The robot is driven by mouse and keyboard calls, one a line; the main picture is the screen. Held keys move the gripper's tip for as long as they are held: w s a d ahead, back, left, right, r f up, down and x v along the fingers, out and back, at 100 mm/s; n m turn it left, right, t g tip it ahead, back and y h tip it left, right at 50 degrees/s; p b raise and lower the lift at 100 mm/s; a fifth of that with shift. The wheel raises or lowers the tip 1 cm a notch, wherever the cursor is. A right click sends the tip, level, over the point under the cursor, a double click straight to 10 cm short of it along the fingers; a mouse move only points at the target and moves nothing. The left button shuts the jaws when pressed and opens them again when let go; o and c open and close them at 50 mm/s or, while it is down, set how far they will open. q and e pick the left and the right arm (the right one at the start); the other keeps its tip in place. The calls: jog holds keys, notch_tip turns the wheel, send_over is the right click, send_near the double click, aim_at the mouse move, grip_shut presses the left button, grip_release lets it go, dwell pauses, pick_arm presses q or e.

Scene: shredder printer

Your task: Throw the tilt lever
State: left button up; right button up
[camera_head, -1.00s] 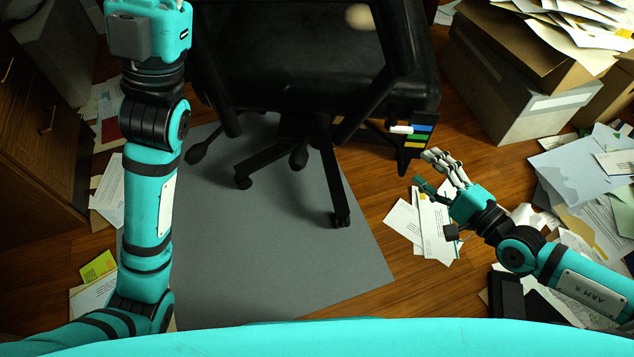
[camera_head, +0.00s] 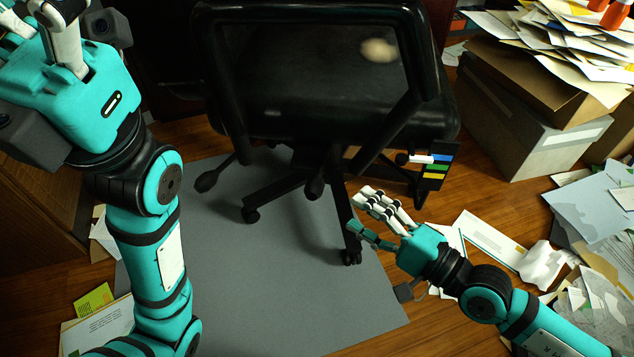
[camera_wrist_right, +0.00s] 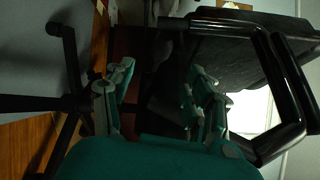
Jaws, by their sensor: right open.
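The black office chair (camera_head: 320,100) stands in the middle of the head view. A small lever with a white grip (camera_head: 421,158) sticks out under the right side of its seat, beside a black plate with blue, green and yellow stripes (camera_head: 438,168). My right gripper (camera_head: 362,212) is open and empty, below and left of the lever, near the chair's base. In the right wrist view the open fingers (camera_wrist_right: 160,88) are apart, with the chair behind them; the lever cannot be made out there. My left gripper (camera_head: 40,35) is at the top left, partly cut off.
A grey mat (camera_head: 290,290) lies under the chair. Cardboard boxes (camera_head: 535,115) piled with papers stand at the right. Loose papers (camera_head: 490,240) cover the floor at right. A wooden cabinet (camera_head: 40,190) stands at left.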

aim_at(317, 186)
jog(key=b+x, duration=0.1)
jog(key=x, duration=0.9)
jog(key=shift+w+a, duration=0.15)
grip_shut()
